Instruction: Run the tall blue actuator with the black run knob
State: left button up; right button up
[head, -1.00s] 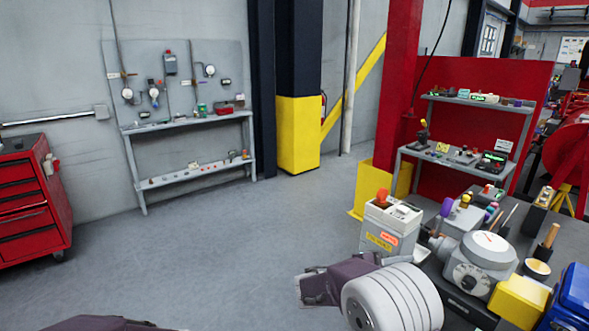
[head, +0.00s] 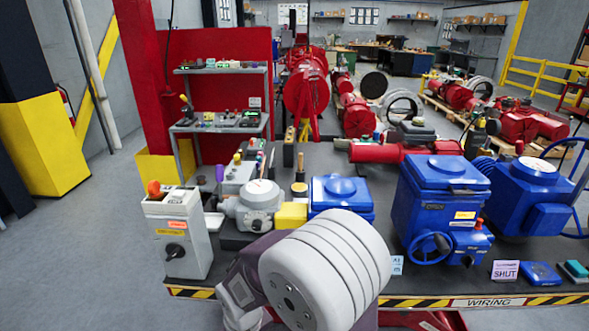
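The tall blue actuator (head: 437,190) stands on the bench right of the middle, upright, with a yellow label and a blue handwheel (head: 428,248) low on its front. A small unit with dark knob-like parts (head: 468,259) sits low on its right side; I cannot tell which is the black run knob. My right arm comes up at the bottom middle; its gripper (head: 243,305) is low in front of the bench, left of the actuator and well apart from it. Its fingers are not clear enough to show whether they are open. My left gripper is out of view.
A grey box with a black knob (head: 175,250) and orange top stands at the bench's left end. A low blue unit (head: 341,192), another blue actuator (head: 529,195) and a SHUT card (head: 505,270) are on the bench. A striped edge (head: 420,302) runs along its front. Floor at left is clear.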

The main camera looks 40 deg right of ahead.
aim_at(469, 260)
jog(key=z, duration=2.6)
